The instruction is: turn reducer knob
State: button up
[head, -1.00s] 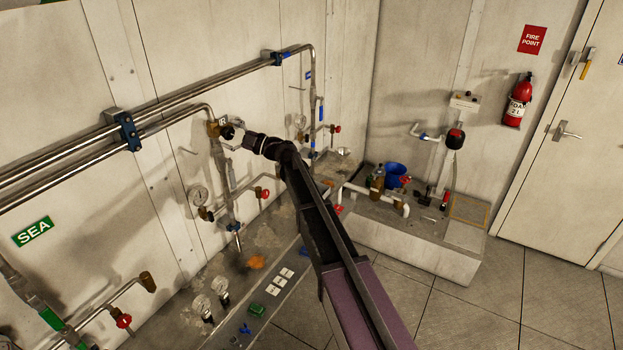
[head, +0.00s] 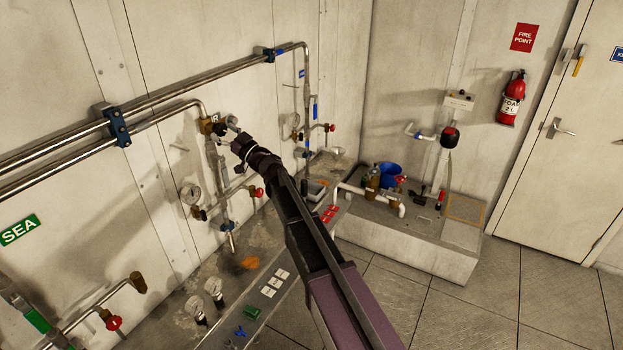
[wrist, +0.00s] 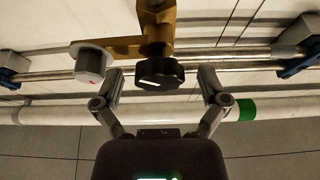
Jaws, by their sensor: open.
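The reducer knob (wrist: 160,73) is black and fluted with a white mark. In the wrist view it sits at the end of a brass body (wrist: 156,25), between the two fingers of my open gripper (wrist: 163,80). A gap shows on each side of the knob, so I see no contact. In the head view the brass fitting (head: 208,125) is on the wall pipe at upper left. My gripper (head: 229,133) reaches it there, and my wrist partly hides the knob.
A round grey-faced fitting (wrist: 91,64) sits left of the knob. A pressure gauge (head: 191,194) and red valve handle (head: 257,192) are below on the pipework. Steel pipes (head: 60,150) run along the wall. The floor (head: 480,300) at right is clear.

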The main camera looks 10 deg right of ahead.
jog(key=b+v, duration=0.5)
jog(key=v, duration=0.8)
jog(key=d+f+m+t+h, duration=0.1)
jog(key=d+f+m+h, duration=0.4)
jog(key=d+h, duration=0.3)
jog(key=w+d+f+m+t+h+b, duration=0.1)
jog(key=d+f+m+t+h, duration=0.1)
jog(key=d+f+m+h, duration=0.2)
jog(key=shift+d+f+m+h, duration=0.4)
jog(key=shift+d+m+h, duration=0.7)
jog(key=shift+d+h, duration=1.45)
jog(key=shift+w+a, duration=0.1)
jog(key=shift+w, duration=0.05)
